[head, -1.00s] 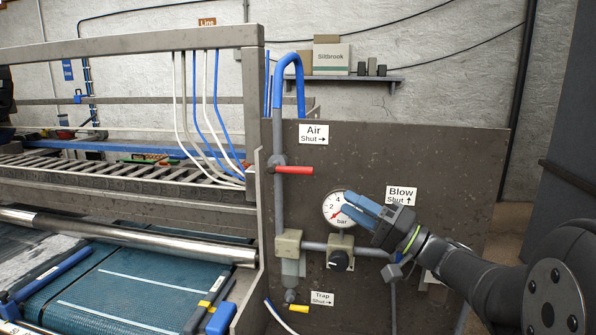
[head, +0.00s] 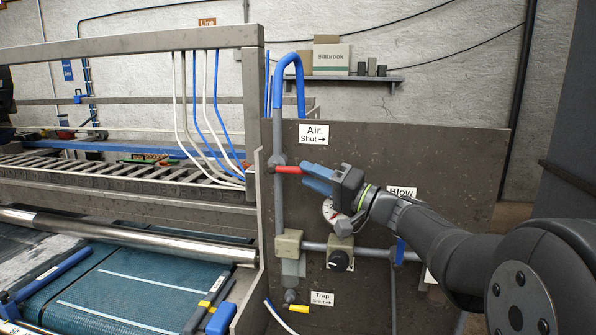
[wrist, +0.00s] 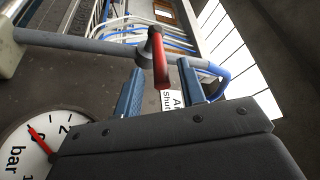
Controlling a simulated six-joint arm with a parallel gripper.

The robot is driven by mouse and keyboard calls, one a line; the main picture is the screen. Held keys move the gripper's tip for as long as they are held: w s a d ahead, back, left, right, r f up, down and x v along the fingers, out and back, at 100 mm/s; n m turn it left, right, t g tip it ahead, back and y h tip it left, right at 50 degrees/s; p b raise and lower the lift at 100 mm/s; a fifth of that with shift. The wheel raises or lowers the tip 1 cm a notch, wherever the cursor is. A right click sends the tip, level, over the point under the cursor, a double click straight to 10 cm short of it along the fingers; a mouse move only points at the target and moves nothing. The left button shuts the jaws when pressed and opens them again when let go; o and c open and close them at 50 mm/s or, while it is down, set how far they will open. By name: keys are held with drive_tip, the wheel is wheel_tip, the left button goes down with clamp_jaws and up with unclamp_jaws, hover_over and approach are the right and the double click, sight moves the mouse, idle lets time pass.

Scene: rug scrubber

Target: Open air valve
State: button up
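The air valve's red lever (head: 287,169) sits on the vertical grey pipe and points right, the direction the "Air Shut →" label (head: 314,134) gives for shut. My gripper (head: 304,175) is open, with its blue fingertips at the lever's right end. In the wrist view, the red lever (wrist: 161,62) reaches into the gap between the two spread fingers (wrist: 160,88). I cannot tell whether either finger touches it. The pressure gauge (head: 329,212) is partly hidden behind my gripper; it shows in the wrist view (wrist: 28,150) with a red needle.
A black knob (head: 339,261) and a yellow trap lever (head: 299,308) sit lower on the panel (head: 440,160). The blue blow lever (head: 400,251) hangs below the partly hidden "Blow" label (head: 402,192). A steel machine frame (head: 254,100) stands left of the pipe.

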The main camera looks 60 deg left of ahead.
sight(298, 170)
drive_tip(key=shift+x, duration=2.05)
clamp_jaws()
